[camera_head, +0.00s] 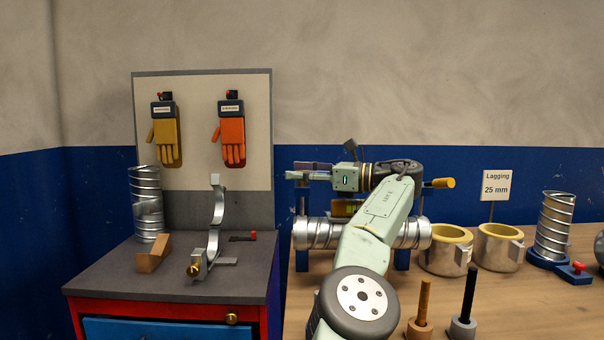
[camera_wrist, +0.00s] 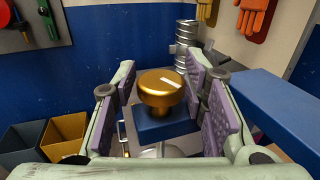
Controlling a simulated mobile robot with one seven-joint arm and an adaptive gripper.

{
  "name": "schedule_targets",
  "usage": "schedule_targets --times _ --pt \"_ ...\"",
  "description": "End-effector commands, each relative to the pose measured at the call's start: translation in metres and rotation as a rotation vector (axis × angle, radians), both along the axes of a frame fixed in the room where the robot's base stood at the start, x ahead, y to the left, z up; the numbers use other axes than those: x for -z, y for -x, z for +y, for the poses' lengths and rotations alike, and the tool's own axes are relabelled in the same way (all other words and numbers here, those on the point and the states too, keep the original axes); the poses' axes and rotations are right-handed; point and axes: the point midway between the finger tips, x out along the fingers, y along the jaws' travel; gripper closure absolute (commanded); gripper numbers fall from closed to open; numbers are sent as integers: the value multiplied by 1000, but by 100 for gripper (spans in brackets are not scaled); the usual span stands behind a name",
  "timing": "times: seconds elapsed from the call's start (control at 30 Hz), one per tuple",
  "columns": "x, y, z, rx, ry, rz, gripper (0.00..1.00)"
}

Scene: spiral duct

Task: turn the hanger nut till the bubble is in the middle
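A brass-coloured round nut (camera_wrist: 161,88) with a white mark on top sits over a blue block (camera_wrist: 165,124) in the wrist view. My gripper (camera_head: 295,175) is open, with a purple-padded finger on either side of the nut and a visible gap on both sides. In the head view my gripper points left above the left end of a horizontal spiral duct (camera_head: 316,233), and the nut cannot be made out there. A yellow-green piece (camera_head: 346,208), perhaps the level, shows on the duct, partly behind my arm. Its bubble is too small to read.
The duct lies on blue supports on the wooden bench (camera_head: 302,300). Insulated metal shells (camera_head: 447,262), a "Lagging 25 mm" sign (camera_head: 496,186) and upright pegs (camera_head: 424,300) stand right. A cabinet (camera_head: 175,285) with a strap hanger (camera_head: 214,240) and upright duct (camera_head: 147,205) stands left.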

Motion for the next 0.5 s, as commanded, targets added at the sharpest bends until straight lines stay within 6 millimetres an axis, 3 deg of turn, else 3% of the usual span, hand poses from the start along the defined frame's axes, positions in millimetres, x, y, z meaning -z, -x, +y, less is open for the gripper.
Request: schedule_targets --times 0.17,0.5 --pt "-1 0 -1 3 -1 -1 48" --pt "0 0 -1 11 -1 -3 48"
